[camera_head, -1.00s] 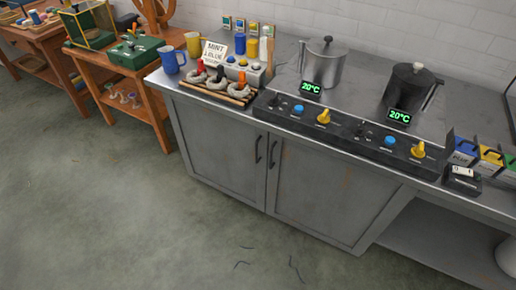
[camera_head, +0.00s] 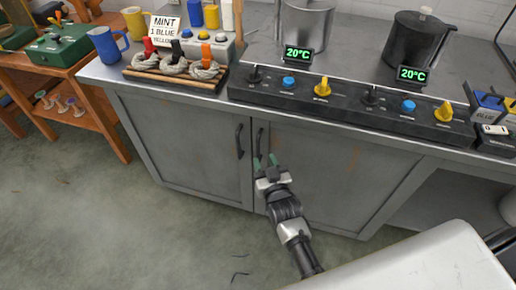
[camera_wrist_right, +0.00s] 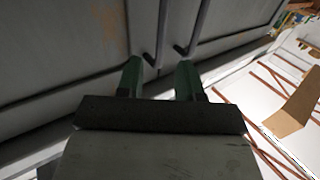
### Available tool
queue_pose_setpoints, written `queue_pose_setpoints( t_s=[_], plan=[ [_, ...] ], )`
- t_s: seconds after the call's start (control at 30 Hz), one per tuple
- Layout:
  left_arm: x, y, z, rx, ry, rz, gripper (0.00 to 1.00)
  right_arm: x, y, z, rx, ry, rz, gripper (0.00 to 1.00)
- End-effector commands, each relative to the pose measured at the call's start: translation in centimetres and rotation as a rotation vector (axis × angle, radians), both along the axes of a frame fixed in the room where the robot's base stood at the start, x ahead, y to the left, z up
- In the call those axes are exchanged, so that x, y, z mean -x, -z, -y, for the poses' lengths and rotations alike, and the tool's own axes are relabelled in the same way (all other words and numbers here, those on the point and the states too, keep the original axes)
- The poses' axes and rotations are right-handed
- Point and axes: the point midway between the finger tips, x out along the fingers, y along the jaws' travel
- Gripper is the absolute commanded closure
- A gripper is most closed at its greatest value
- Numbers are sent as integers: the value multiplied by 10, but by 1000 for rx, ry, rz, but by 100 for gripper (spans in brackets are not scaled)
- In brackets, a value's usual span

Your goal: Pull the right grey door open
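The right grey door (camera_head: 310,175) is flush with the cabinet front and looks closed. Its dark upright bar handle (camera_head: 260,139) is by its left edge. My right gripper (camera_head: 265,163) is open in front of the handle's lower end, with its two green fingertips apart. In the right wrist view, the right door's handle (camera_wrist_right: 162,32) shows beyond the gap between the fingertips (camera_wrist_right: 159,64); I cannot tell whether they touch it. The left door's handle (camera_head: 239,142) stands just to the left. My left gripper is not in view.
The left grey door (camera_head: 190,145) is closed. Above, the counter's front carries a dark control panel (camera_head: 345,107) with knobs, and a wooden rack (camera_head: 177,76) of skeins. An orange wooden table (camera_head: 95,110) stands at left.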

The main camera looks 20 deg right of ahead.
Motion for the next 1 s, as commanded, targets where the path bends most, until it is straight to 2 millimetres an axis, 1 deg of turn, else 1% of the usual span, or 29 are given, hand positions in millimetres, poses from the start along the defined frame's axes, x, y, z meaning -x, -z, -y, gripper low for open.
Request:
queue_pose_setpoints(
  t_s=[0.03,0.1,0.2,0.33,0.5,0.77,1.0],
  plan=[
    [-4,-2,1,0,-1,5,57,-12,0,0,0,0,2,64],
    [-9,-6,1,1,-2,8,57,-25,1,0,-1,0,2,64],
    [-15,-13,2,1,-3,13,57,-42,1,0,-1,0,0,64],
    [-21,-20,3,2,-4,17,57,-57,1,0,-1,0,-1,64],
    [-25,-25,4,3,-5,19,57,-66,1,0,-1,0,-2,64],
    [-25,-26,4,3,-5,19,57,-66,1,0,-1,0,-3,64],
    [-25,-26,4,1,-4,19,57,-66,1,0,0,0,-3,100]
  ],
)
